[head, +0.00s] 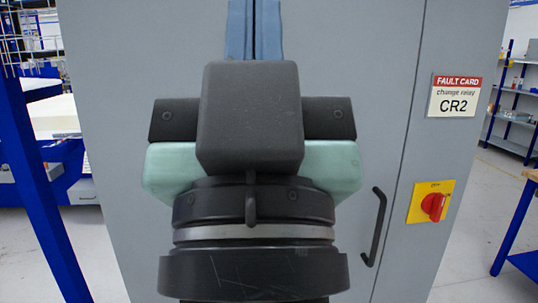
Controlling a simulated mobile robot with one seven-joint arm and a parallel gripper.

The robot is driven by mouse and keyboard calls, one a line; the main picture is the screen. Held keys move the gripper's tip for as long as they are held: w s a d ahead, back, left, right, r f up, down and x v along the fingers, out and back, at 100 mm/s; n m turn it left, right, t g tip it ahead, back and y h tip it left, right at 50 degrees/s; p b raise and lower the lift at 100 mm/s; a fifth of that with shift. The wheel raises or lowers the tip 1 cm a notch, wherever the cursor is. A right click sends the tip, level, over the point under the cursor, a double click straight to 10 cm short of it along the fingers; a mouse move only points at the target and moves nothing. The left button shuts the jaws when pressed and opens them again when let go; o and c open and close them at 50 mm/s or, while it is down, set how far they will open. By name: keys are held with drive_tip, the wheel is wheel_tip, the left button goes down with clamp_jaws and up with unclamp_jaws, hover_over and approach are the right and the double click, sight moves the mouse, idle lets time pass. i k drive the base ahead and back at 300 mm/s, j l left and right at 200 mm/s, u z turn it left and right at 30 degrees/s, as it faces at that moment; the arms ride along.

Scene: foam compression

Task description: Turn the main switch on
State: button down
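The main switch (433,207) is a red rotary knob on a yellow plate (416,202), on the grey cabinet's right part. Small lettering above the knob is too small to read surely, and the knob's exact setting is unclear. My gripper (255,28) is in the middle of the head view, seen from behind, in front of the cabinet and left of the switch. Its two blue fingers point up, side by side with only a thin dark line between them. Their tips are cut off by the top edge. It is apart from the switch and no held object shows.
The grey cabinet (345,45) fills the middle. A black door handle (377,227) stands out between my gripper and the switch. A fault card (454,96) reading "change relay CR2" is above the switch. Blue shelving (515,92) and a blue-legged table (515,230) are at right.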

sight(433, 204)
drive_tip(key=i+l, duration=0.1)
drive_tip(key=l, duration=0.4)
drive_tip(key=i+l, duration=0.1)
drive_tip(key=l, duration=0.35)
drive_tip(key=i+l+u, duration=0.1)
drive_tip(key=l, duration=0.4)
